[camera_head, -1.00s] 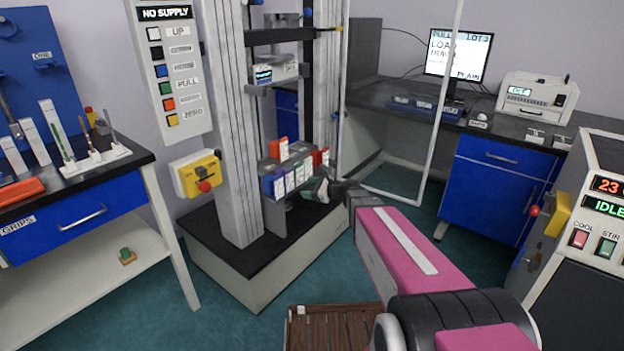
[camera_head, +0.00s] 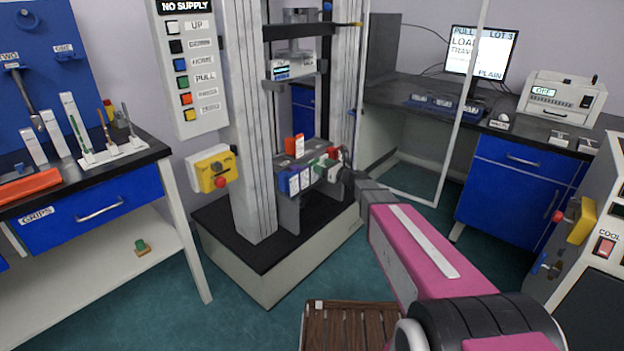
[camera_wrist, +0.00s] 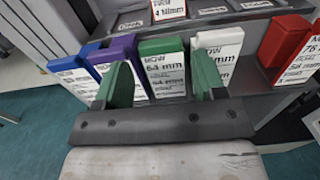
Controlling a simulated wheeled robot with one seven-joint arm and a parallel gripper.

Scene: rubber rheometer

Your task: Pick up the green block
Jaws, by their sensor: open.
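The green block (camera_wrist: 162,47) stands in a row of labelled blocks, between a purple block (camera_wrist: 118,48) and a white block (camera_wrist: 218,40). Its white label reads 64 mm. My gripper (camera_wrist: 160,75) is open, with one green-faced finger on each side of the green block's front in the wrist view. The left finger overlaps the purple block and the right finger overlaps the white block in the picture. I cannot tell whether either finger touches a block. In the head view my gripper (camera_head: 334,162) is at the right part of the row, small and partly hidden.
A blue block (camera_wrist: 75,70) is left of the purple one. A red block (camera_wrist: 288,45) is at the right. Another red block (camera_wrist: 170,10) sits on a level behind. The grey test frame (camera_head: 253,120) stands close to the row.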

